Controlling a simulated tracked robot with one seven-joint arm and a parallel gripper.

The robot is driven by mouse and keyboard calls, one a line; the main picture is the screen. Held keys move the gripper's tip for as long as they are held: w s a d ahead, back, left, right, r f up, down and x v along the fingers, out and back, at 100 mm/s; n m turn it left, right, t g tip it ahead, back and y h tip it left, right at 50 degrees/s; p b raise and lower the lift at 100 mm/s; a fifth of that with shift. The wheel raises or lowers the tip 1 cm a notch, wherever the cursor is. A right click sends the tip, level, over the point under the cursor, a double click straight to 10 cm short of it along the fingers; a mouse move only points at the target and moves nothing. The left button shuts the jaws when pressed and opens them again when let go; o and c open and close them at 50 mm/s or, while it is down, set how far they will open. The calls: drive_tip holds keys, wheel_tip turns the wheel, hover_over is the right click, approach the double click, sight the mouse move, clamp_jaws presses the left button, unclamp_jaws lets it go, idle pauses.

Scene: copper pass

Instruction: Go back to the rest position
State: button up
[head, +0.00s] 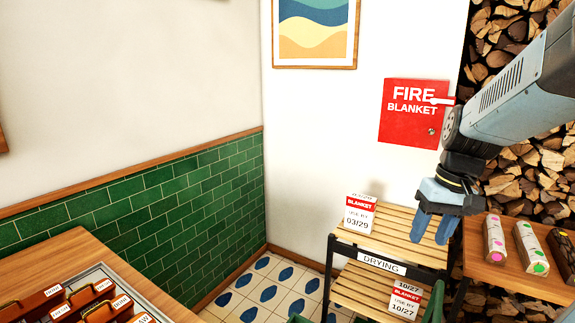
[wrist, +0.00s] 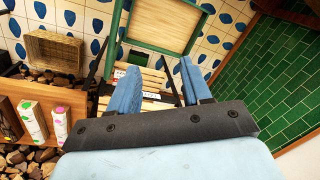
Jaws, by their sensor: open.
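My gripper (head: 434,226) hangs at the end of my arm on the right of the head view, above the slatted wooden drying rack (head: 390,240). Its blue fingers point down. In the wrist view the two fingers (wrist: 158,88) stand apart with nothing between them, so it is open and empty. The rack's slats (wrist: 152,78) show between and beyond the fingers. Part of the rack's top is hidden behind the gripper in the head view.
A blanket tag (head: 360,214) stands on the rack's top and another (head: 405,300) on the lower shelf. A wooden table (head: 481,262) with logs (head: 495,240) is at the right. A red fire blanket box (head: 413,112) is on the wall. A counter with labelled cases (head: 40,302) is at left.

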drive_tip(key=s+a+r+t+h, duration=0.1)
drive_tip(key=s+a+r+t, duration=0.4)
drive_tip(key=s+r, duration=0.1)
drive_tip(key=shift+s+r+h, duration=0.25)
drive_tip(key=shift+s+h, duration=0.1)
drive_tip(key=shift+h, duration=0.05)
drive_tip(key=shift+c, duration=0.5)
